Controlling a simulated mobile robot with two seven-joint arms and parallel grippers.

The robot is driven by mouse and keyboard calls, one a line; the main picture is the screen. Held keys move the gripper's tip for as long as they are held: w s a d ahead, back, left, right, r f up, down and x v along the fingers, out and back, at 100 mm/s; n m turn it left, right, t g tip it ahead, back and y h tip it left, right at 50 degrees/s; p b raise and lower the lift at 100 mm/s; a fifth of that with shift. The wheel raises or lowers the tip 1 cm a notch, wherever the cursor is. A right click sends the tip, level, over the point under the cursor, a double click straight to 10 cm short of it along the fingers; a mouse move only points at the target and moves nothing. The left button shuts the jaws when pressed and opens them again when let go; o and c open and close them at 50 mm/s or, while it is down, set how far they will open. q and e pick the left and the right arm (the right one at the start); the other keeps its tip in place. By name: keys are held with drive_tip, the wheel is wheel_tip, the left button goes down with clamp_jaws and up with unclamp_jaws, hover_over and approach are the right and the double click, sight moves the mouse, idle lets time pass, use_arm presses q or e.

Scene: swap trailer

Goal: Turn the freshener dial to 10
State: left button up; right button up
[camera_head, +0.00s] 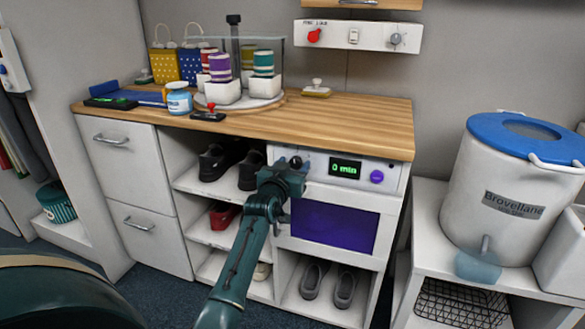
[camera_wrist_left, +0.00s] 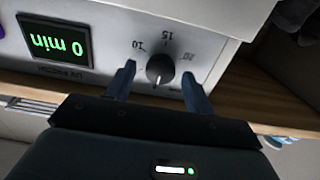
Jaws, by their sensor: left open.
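The freshener (camera_head: 333,224) is a white unit with a dark purple window, built in under the wooden counter. Its display (camera_head: 345,168) reads "0 min" in green; it also shows, upside down, in the left wrist view (camera_wrist_left: 43,45). The dark round dial (camera_wrist_left: 160,68) has the marks 10, 15 and 20 around it. In the head view, the dial (camera_head: 295,162) is partly hidden by my left gripper (camera_head: 287,172). In the left wrist view, my open left gripper (camera_wrist_left: 157,86) has one finger on each side of the dial; contact cannot be told. My right gripper is not in view.
A purple knob (camera_head: 377,177) sits right of the display. The wooden counter (camera_head: 360,118) above holds jars, bags and a glass case. Shoes (camera_head: 222,160) lie in shelves to the left and below. A white tub with a blue lid (camera_head: 525,135) stands to the right.

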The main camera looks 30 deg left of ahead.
use_arm(q)
drive_tip(key=shift+c, duration=0.4)
drive_tip(key=c, duration=0.9)
drive_tip(key=shift+o, duration=0.2)
